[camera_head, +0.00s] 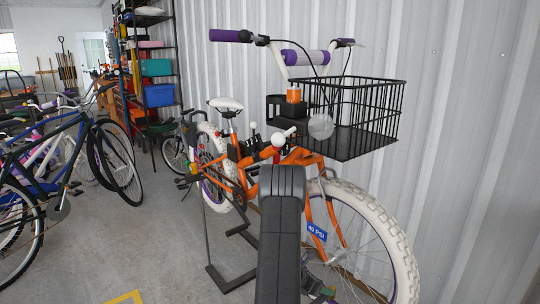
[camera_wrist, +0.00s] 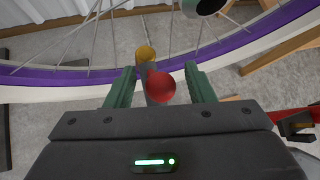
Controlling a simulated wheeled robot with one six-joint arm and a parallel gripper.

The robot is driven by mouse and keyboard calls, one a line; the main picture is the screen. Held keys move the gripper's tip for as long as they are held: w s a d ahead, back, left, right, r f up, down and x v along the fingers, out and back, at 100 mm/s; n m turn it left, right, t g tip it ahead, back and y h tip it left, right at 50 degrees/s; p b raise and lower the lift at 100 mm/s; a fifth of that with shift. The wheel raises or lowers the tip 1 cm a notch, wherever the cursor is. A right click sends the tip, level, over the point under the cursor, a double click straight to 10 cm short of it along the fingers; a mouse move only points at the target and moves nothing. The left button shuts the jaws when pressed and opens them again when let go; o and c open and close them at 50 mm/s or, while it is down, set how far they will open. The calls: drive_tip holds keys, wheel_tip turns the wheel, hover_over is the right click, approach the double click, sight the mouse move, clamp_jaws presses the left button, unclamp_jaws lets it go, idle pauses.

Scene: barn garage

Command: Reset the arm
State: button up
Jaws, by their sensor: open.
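My gripper (camera_wrist: 160,72) shows in the wrist view with two green fingers spread apart. A red ball-shaped piece (camera_wrist: 161,87) and a dark stem with a yellow end (camera_wrist: 146,53) show between or just beyond the fingers; I cannot tell whether they touch them. Right past the fingertips is a wheel with a purple rim (camera_wrist: 75,78) and spokes. In the head view my dark arm reaches down in front of the orange bicycle (camera_head: 312,166), beside its white-tyred front wheel (camera_head: 393,230).
A corrugated wall (camera_head: 470,150) stands close behind. Several bicycles (camera_head: 60,160) stand at the left, and a shelf (camera_head: 150,60) is at the back. The concrete floor (camera_head: 130,240) between is open.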

sight(317, 300)
drive_tip(key=p+v, duration=0.3)
drive_tip(key=v, duration=1.1)
drive_tip(key=b+x, duration=0.3)
drive_tip(key=x, duration=1.2)
drive_tip(key=shift+a+f+b, duration=0.15)
drive_tip(key=shift+b, duration=0.25)
drive_tip(key=shift+s+a+f+t+h+b, duration=0.2)
drive_tip(key=shift+a+t+h+b, duration=0.15)
drive_tip(key=shift+h+b, duration=0.45)
drive_tip(key=h+b, duration=0.1)
drive_tip(key=f+t+b, duration=0.1)
drive_tip(key=b, duration=0.1)
drive_tip(key=shift+s+a+m+h+b, duration=0.25)
drive_tip(key=shift+a+m+h+b, duration=0.05)
drive_tip(key=shift+m+h, duration=0.1)
drive_tip(key=h+b, duration=0.1)
drive_tip(key=f+t+h+b, duration=0.1)
drive_tip(key=b, duration=0.1)
drive_tip(key=t+h+b, duration=0.1)
drive_tip(key=b, duration=0.1)
drive_tip(key=shift+s+a+f+m, duration=0.25)
drive_tip(key=shift+f+m, duration=0.05)
drive_tip(key=shift+m, duration=0.1)
drive_tip(key=p+v, duration=0.2)
drive_tip(key=v, duration=0.9)
drive_tip(key=shift+a+r+p, duration=0.2)
drive_tip(key=shift+a+p, duration=0.15)
drive_tip(key=shift+p, duration=0.05)
